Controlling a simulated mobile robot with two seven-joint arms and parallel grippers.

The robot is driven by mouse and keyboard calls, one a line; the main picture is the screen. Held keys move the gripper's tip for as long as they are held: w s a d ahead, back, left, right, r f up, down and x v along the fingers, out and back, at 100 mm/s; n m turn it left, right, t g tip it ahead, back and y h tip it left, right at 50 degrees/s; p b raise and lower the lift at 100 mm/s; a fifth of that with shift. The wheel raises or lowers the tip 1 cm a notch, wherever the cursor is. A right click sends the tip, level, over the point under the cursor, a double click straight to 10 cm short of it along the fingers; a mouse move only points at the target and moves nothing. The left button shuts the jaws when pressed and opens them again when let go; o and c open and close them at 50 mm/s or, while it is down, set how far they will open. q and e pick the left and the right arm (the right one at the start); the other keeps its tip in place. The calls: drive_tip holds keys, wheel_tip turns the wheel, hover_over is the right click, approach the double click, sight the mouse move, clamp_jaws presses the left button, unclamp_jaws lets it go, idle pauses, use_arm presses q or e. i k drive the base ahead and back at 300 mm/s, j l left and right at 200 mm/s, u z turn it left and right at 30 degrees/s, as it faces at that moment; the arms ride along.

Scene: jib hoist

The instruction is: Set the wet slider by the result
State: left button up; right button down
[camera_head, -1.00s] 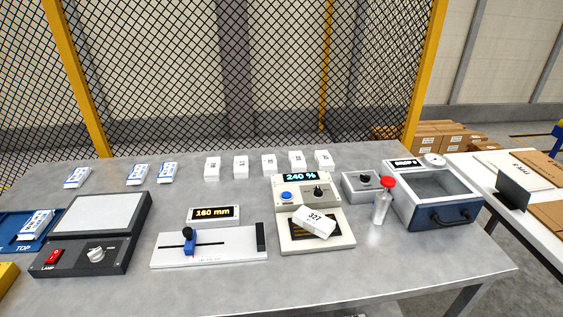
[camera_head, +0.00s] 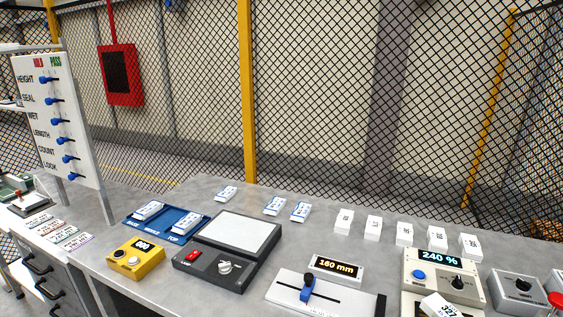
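A white upright board (camera_head: 85,130) stands at the left with rows lettered HEIGHT, SEAL, WET, LENGTH, COUNT and LOOK under a red and a green PASS heading. The wet slider's blue knob (camera_head: 57,122) is in the third row; it looks about mid-track, but the small size makes this uncertain. The beige meter (camera_head: 430,258) at the lower right reads 240 % in its display. A white box marked 327 (camera_head: 442,307) rests on its front plate, partly cut off by the picture's edge. Neither of my grippers is in view.
A length gauge (camera_head: 315,297) reads 160 mm. A dark lamp box (camera_head: 228,255), a yellow counter (camera_head: 136,260) and a blue tray (camera_head: 149,231) stand left of it. Several white boxes (camera_head: 404,234) line the back.

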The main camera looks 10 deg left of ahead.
sight(55, 121)
drive_tip(key=k+l+u, duration=0.1)
drive_tip(key=u, duration=0.55)
drive_tip(key=i+j+u, duration=0.1)
drive_tip(key=u, duration=0.35)
drive_tip(key=i+j+u, duration=0.15)
drive_tip(key=u, duration=0.3)
